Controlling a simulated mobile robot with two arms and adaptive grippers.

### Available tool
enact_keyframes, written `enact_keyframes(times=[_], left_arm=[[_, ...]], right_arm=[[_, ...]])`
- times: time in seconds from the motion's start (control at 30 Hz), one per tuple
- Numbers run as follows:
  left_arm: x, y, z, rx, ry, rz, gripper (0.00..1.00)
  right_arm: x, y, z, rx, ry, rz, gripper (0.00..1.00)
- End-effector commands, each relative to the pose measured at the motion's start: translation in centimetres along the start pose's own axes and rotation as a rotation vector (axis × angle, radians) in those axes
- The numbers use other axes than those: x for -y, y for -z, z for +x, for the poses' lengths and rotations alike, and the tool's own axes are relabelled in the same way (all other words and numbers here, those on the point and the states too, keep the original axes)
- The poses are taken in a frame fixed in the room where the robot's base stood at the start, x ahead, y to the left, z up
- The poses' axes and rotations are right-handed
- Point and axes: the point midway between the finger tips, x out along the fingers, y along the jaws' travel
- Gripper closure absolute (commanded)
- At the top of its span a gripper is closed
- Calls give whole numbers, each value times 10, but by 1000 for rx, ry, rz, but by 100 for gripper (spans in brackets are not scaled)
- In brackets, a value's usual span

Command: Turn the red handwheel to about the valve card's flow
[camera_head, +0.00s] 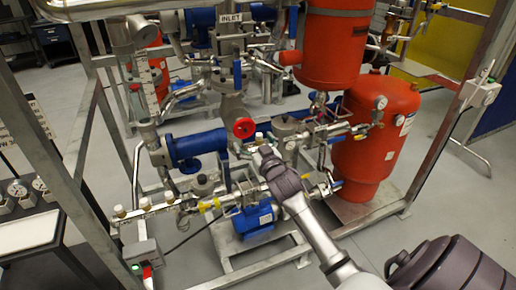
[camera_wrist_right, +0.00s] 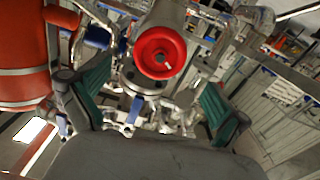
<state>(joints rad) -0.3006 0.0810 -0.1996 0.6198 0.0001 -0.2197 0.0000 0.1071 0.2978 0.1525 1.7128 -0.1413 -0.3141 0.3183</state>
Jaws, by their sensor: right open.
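The red handwheel (camera_head: 244,128) sits on the pipework in the middle of the skid. In the right wrist view the handwheel (camera_wrist_right: 160,53) faces the camera, with a round hub and a small pale mark on it. My right gripper (camera_head: 264,152) is just below and right of the wheel in the head view. In the wrist view its green-padded fingers (camera_wrist_right: 152,97) are spread apart, below and to either side of the wheel, with nothing between them. Contact with the wheel does not show. My left gripper is out of view. I cannot pick out the valve card.
A blue cylinder (camera_head: 197,146) lies left of the wheel. Large red tanks (camera_head: 372,150) stand to the right. An INLET sign (camera_head: 230,19) hangs above, and a white marked strip (camera_head: 148,85) is on the left post. Grey frame posts (camera_head: 440,130) surround the skid.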

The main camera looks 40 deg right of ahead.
Motion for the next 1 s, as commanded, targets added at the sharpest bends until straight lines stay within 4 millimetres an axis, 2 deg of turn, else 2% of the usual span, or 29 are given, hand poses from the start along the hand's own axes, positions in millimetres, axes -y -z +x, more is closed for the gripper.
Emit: enact_keyframes(times=[0.1,0.3,0.87,0.93,1.0], left_arm=[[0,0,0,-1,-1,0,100],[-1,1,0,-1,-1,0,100],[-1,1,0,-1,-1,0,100],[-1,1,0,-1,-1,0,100],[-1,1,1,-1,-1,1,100]], right_arm=[[0,-1,-22,2,1,-1,0],[0,0,-40,0,0,-1,0],[0,0,-42,0,0,-2,0],[0,-4,-42,7,1,-2,0],[3,-18,-42,33,5,-4,0]])
